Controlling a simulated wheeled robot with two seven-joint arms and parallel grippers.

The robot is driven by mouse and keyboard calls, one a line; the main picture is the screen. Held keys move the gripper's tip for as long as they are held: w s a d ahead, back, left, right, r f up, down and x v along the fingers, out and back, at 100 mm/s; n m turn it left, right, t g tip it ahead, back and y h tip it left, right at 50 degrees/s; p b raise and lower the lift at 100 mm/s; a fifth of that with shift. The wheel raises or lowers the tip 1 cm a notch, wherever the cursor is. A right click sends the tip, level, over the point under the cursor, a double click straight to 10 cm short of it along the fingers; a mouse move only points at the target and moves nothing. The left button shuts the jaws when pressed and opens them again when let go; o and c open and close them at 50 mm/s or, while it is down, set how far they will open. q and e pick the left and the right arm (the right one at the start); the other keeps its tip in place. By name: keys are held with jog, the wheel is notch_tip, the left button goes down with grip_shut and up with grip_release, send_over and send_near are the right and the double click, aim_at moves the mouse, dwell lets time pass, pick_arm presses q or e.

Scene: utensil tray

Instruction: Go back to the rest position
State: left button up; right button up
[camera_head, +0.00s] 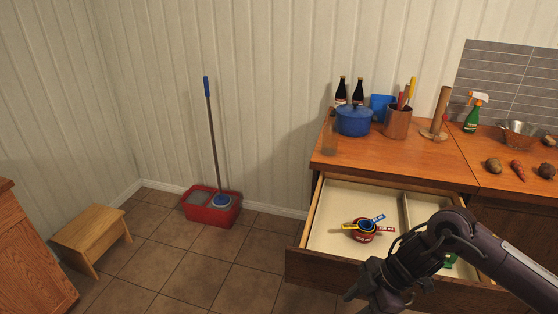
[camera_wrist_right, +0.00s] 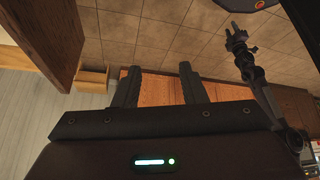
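My right gripper (camera_head: 368,294) is in front of the open drawer in the head view, pointing down and left. In the right wrist view its two fingers (camera_wrist_right: 157,86) stand apart with nothing between them. My other arm shows small at the upper right of the right wrist view, with its left gripper (camera_wrist_right: 236,36) too small to read. It does not show in the head view. The open drawer (camera_head: 312,215) holds a stack of coloured measuring cups (camera_head: 361,230) and a green item (camera_head: 449,260) partly hidden behind my right arm.
The counter (camera_head: 420,165) carries a blue pot (camera_head: 353,121), a utensil holder (camera_head: 397,123), bottles, a green spray bottle (camera_head: 472,118) and a colander (camera_head: 520,136). A red mop bucket (camera_head: 212,212) and a wooden stool (camera_head: 92,237) stand on the floor, with clear tiles between them and the drawer.

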jog(key=w+a+f+m+t+y, duration=0.1)
jog(key=w+a+f+m+t, duration=0.2)
jog(key=f, duration=0.4)
jog(key=w+a+f+m+t+y, duration=0.1)
jog(key=w+a+f+m+y, duration=0.1)
jog(key=w+f, duration=0.35)
jog(key=s+d+f+m+t+h, duration=0.1)
jog(key=s+d+f+m+h, duration=0.15)
jog(key=f, duration=0.65)
jog(key=s+d+f+m+t+h, duration=0.1)
jog(key=s+d+f+m, duration=0.25)
jog(key=f, duration=0.55)
jog(key=s+d+f+m+g+h, duration=0.2)
jog(key=s+d+f+m+h, duration=0.1)
jog(key=s+f, duration=1)
pick_arm(q)
jog(key=shift+w, duration=0.2)
pick_arm(e)
jog(key=s+d+f+m+g+h, duration=0.1)
jog(key=s+f, duration=0.2)
jog(key=s, duration=0.9)
jog(key=s+d+f+m+g+h, duration=0.1)
jog(key=s+f+g, duration=0.1)
jog(key=s, duration=1)
jog(key=shift+s+d+f, duration=0.25)
jog(key=shift+d+f, duration=0.05)
jog(key=shift+f, duration=0.55)
